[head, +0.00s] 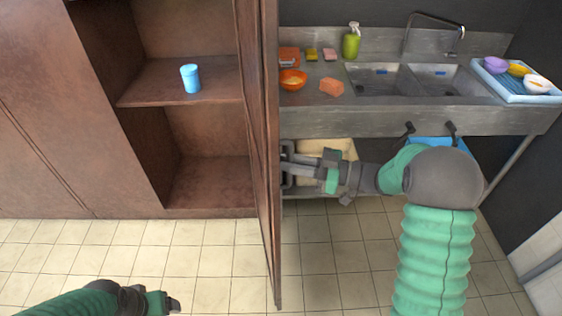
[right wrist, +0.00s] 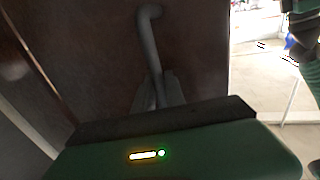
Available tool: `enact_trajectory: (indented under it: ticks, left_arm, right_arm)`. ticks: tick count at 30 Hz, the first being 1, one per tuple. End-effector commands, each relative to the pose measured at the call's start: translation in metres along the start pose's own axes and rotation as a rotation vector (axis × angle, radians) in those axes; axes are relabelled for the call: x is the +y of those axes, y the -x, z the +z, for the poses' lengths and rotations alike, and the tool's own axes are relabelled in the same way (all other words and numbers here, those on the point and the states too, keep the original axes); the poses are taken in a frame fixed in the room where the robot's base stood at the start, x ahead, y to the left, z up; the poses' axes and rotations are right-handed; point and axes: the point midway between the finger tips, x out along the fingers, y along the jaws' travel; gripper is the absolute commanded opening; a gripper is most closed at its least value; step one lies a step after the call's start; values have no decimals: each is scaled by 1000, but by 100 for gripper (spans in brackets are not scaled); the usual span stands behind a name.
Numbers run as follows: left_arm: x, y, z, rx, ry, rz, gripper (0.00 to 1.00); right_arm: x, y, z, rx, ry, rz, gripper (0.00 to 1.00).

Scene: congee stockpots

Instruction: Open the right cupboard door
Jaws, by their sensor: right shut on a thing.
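The brown right cupboard door (head: 258,120) stands swung open, nearly edge-on in the head view, with the shelves to its left exposed. Its grey handle (head: 284,178) is on the door's right face, partly covered by my gripper. My right gripper (head: 290,160) reaches in from the right and is shut on the handle. In the right wrist view the bar of the handle (right wrist: 149,50) runs down to the gripper's fingers (right wrist: 165,95) in front of the dark door (right wrist: 200,60). My left gripper (head: 172,303) is low at the bottom left, away from the door; its jaw gap is unclear.
A blue cup (head: 190,78) stands on the cupboard shelf (head: 150,90). The tiled floor (head: 330,260) in front is clear.

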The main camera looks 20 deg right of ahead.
Motion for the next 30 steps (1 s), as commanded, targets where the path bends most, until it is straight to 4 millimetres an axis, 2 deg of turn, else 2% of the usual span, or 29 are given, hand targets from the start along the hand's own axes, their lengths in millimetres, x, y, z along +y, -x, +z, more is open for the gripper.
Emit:
enact_trajectory:
  ticks: [7, 16, 17, 21, 30]
  left_arm:
    - [0, 2, 0, 0, 1, 0, 77]
    - [0, 2, 0, 0, 0, 0, 77]
    - [0, 2, 0, 0, 0, 0, 77]
    - [0, 2, 0, 0, 0, 0, 77]
    - [0, 2, 0, 0, 0, 0, 77]
  right_arm:
    - [8, 11, 1, 3, -3, 2, 0]
    - [9, 12, 0, 5, -3, 3, 0]
    - [9, 12, 0, 5, -3, 3, 16]
    - [9, 12, 0, 5, -2, 2, 34]
    - [9, 12, 0, 5, -1, 3, 36]
